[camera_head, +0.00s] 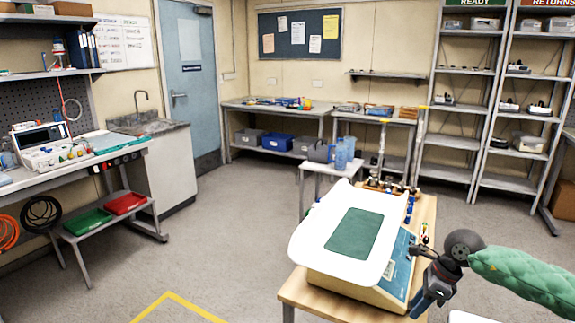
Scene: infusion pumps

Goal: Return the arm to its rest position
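My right arm (525,275), in a green quilted sleeve, comes in from the right edge in the head view. Its dark gripper (424,302) points down beside the right side of a beige device with a blue front panel (399,266). I cannot tell whether the gripper touches the device or whether its fingers are open; they are small and dark here. I see nothing clearly held in it. The device has a wide white tray (310,245) on top with a green pad (354,233). My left gripper is not in view.
The device stands on a wooden-topped table (345,312), with small bottles and fittings (390,184) at its back. A small white stand (330,169) with blue jugs is behind. Shelving racks (455,140) stand back right, a workbench (75,170) left. The middle floor is clear.

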